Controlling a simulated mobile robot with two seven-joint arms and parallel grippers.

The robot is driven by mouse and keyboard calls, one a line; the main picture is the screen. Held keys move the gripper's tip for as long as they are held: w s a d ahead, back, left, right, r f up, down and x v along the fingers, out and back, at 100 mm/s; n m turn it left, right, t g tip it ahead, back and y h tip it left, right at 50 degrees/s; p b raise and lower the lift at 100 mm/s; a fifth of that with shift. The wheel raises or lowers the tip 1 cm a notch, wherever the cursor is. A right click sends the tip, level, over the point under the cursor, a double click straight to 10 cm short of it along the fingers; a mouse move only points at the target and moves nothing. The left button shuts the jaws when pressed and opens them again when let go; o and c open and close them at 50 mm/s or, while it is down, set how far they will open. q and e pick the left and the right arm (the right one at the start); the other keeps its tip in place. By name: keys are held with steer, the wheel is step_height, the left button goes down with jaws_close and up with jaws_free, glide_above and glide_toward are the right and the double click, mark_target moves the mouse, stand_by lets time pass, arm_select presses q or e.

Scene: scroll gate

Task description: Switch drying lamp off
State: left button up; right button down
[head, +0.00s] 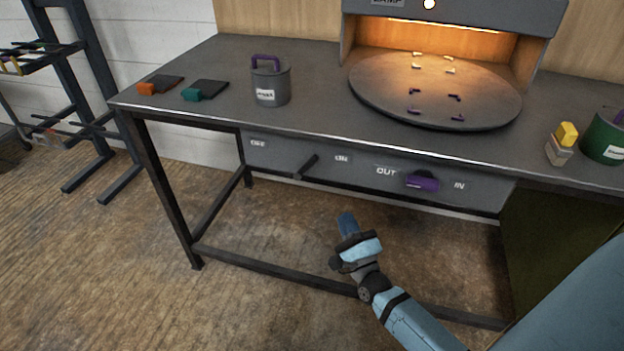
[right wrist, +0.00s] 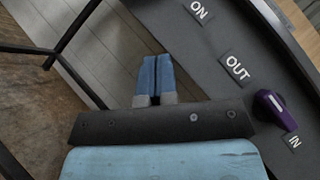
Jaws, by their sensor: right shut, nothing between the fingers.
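The drying lamp (head: 455,12) is a dark hood at the back of the table, with an orange strip glowing under it and a lit round indicator on its front. A dark lever (head: 306,167) sits on the table's front panel between the OFF label (head: 258,143) and the ON label (head: 342,158); it slants up to the right, toward ON. My right gripper (head: 346,220) is shut and empty, in front of and below the panel, apart from the lever. In the right wrist view its blue fingers (right wrist: 156,75) are together. The lever does not show there. My left gripper is out of view.
A purple handle (head: 422,181) sits between OUT and IN, right of the lever. A round turntable (head: 435,90) with small purple and pale pieces is under the lamp. A grey canister (head: 270,85) and a green one (head: 606,137) stand on the table. Space before the panel is open.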

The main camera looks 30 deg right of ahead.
steer(key=b, duration=0.1)
glide_toward(307, 167)
steer(key=w+d, duration=0.2)
steer(key=d, duration=0.1)
steer(key=w+d, duration=0.1)
steer(key=d, duration=0.1)
steer(key=shift+w+r, duration=0.25)
steer(key=shift+w, duration=0.15)
steer(key=shift+w+a+r+b, duration=0.35)
steer(key=shift+w+a+r, duration=0.65)
steer(key=shift+r, duration=0.05)
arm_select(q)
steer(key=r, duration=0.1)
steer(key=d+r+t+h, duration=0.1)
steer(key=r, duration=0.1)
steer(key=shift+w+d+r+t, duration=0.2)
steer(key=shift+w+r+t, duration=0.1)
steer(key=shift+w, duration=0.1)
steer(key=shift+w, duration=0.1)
arm_select(e)
steer(key=shift+r, duration=0.15)
